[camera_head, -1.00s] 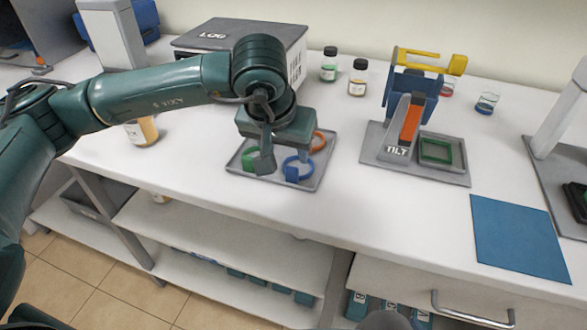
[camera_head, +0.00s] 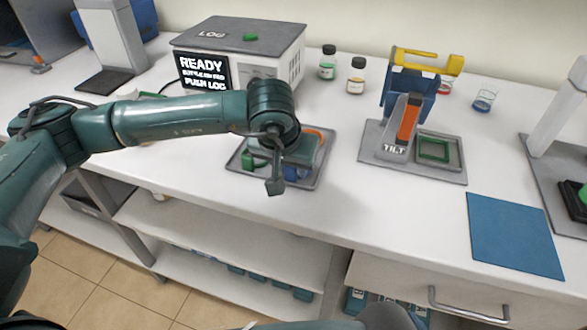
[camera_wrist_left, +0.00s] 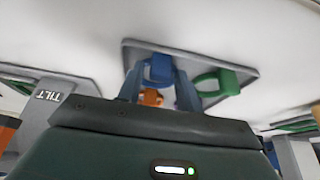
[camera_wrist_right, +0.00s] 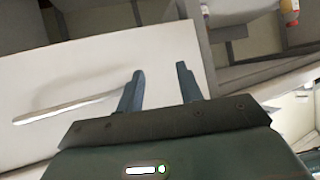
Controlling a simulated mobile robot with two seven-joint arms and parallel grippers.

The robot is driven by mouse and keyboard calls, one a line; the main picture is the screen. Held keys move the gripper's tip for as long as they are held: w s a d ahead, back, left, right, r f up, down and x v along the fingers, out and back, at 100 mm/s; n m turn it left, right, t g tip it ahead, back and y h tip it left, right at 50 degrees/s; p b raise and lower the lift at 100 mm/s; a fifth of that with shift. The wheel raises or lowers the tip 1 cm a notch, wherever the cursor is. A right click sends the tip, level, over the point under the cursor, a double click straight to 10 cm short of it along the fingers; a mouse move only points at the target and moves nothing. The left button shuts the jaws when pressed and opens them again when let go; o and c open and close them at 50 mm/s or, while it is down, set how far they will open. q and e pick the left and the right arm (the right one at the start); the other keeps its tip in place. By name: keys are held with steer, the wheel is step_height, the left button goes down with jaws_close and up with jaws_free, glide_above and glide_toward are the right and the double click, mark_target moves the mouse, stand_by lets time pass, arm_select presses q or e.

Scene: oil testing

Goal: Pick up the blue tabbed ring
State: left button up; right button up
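The blue tabbed ring (camera_head: 291,173) lies on a grey tray; my left gripper hides most of it in the head view, leaving its blue tab in sight. The left wrist view shows the blue tab (camera_wrist_left: 160,68) between and beyond the finger ends. My left gripper (camera_wrist_left: 157,78) is open, above the tray, with nothing seen held. A green tabbed ring (camera_wrist_left: 222,82) lies beside the fingers, and an orange ring (camera_wrist_left: 150,98) is partly hidden by the gripper. My right gripper (camera_wrist_right: 160,75) is open and empty, facing a white drawer front.
The grey tray (camera_head: 312,184) sits near the bench's front edge. The LOG box (camera_head: 240,45) stands behind it. Two small bottles (camera_head: 328,62) stand behind the tray. The TILT stand (camera_head: 412,130) is at right, with a blue mat (camera_head: 513,235) beyond. A drawer handle (camera_head: 468,305) projects below.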

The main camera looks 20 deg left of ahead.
arm_select(q)
steer(key=c, duration=0.7)
